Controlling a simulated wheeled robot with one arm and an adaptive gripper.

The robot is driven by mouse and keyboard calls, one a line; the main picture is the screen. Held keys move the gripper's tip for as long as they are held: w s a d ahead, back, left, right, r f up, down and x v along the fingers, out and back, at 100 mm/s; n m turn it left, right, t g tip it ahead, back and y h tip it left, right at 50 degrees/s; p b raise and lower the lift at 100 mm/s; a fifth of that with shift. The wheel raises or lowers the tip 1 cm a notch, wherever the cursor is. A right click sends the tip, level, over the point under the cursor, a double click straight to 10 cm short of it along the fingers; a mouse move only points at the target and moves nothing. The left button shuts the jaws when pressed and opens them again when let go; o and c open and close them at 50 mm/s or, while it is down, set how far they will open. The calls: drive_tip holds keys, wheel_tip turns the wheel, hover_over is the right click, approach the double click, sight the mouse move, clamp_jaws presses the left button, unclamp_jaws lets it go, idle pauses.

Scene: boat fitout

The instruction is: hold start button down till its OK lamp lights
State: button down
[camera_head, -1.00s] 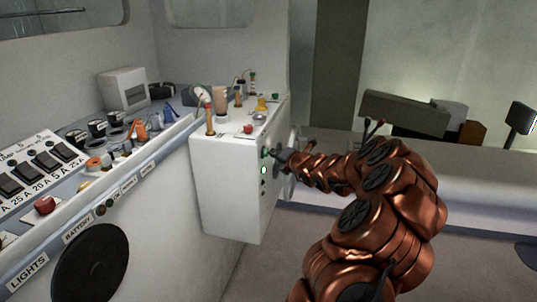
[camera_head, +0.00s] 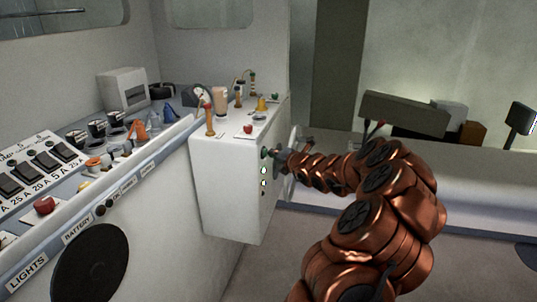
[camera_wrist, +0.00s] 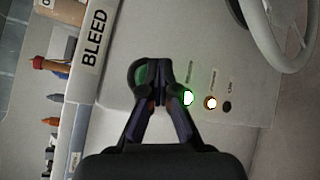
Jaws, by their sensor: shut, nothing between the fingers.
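A white box (camera_head: 225,185) stands at the end of the console. On its right face, the green button (camera_wrist: 141,74) shows beside and partly behind my fingertips in the wrist view. My gripper (camera_wrist: 157,86) is shut and empty, its tips at the button; I cannot tell how far the button is pressed. In the head view, my gripper (camera_head: 279,160) meets the box face.
A pale handwheel (camera_wrist: 278,40) is close to the right of the panel. A BLEED label (camera_wrist: 94,39) is at the panel's edge. Levers and a red button (camera_head: 248,129) are on the box top. The switch console (camera_head: 60,175) lies left; a bench (camera_head: 460,165) lies behind my arm.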

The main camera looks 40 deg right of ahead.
idle(0.4)
drive_tip(key=shift+s+d+p, duration=0.5)
drive_tip(key=shift+s+p, duration=0.25)
drive_tip(key=shift+p, duration=0.2)
drive_tip(key=s+d+p, duration=0.1)
drive_tip(key=s+p, duration=0.1)
drive_tip(key=s+d+p, duration=0.2)
drive_tip(key=p, duration=0.1)
drive_tip(key=shift+s, duration=0.1)
